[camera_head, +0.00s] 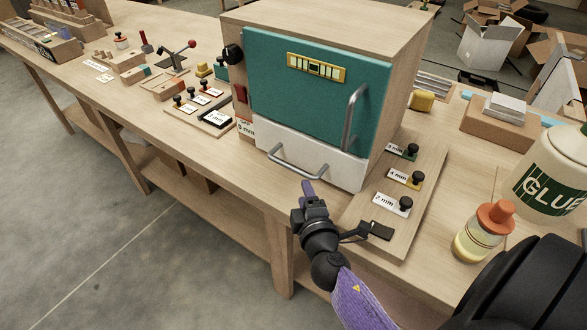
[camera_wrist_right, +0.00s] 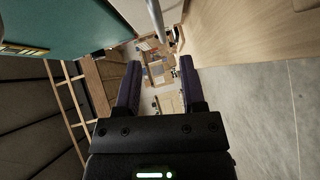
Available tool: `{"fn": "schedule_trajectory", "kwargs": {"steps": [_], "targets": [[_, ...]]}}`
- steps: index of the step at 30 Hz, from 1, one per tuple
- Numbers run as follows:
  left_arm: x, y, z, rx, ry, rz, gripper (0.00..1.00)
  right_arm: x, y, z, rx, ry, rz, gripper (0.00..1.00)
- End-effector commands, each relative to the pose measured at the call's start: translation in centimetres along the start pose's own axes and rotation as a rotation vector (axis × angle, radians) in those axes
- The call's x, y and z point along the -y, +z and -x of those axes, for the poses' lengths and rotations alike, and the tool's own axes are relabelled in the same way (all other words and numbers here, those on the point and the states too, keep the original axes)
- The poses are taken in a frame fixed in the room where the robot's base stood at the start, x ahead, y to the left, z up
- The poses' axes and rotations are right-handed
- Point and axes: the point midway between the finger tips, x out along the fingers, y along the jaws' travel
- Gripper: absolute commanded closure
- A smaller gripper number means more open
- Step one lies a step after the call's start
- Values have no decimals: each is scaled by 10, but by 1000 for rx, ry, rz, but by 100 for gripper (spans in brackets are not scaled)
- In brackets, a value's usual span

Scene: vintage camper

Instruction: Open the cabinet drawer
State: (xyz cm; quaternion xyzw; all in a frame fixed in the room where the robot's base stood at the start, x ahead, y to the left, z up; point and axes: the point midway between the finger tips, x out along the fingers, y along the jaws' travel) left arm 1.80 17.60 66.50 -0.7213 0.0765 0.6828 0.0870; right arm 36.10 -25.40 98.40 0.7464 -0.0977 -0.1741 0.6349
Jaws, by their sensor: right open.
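The cabinet (camera_head: 415,45) is a wooden box on the workbench with a teal door (camera_head: 300,95) above and a white drawer (camera_head: 325,162) below. The drawer front sits about flush under the door, with a grey bar handle (camera_head: 298,174) across it. The door has its own upright grey handle (camera_head: 354,115). A grey bar (camera_wrist_right: 155,18) shows beyond the fingertips. My left gripper is out of view.
A board with black-knobbed pieces (camera_head: 410,205) lies right of the cabinet. A bottle with an orange cap (camera_head: 482,235) and a large glue bottle (camera_head: 552,170) stand farther right. Small blocks and tools cover the bench (camera_head: 105,75) at left. The floor in front (camera_head: 150,270) is clear.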

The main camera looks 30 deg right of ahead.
Motion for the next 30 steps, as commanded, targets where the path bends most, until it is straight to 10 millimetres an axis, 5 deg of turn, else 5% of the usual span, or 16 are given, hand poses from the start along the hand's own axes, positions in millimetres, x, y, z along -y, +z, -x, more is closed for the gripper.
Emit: {"fn": "schedule_trajectory", "kwargs": {"steps": [10, 22, 30], "targets": [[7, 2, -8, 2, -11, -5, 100, 1, 1, -74, 4, 0, -3, 48], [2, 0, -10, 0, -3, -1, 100, 0, 1, -87, 4, -2, -4, 48], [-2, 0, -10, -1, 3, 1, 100, 0, 1, -87, 4, -2, -5, 100]]}}
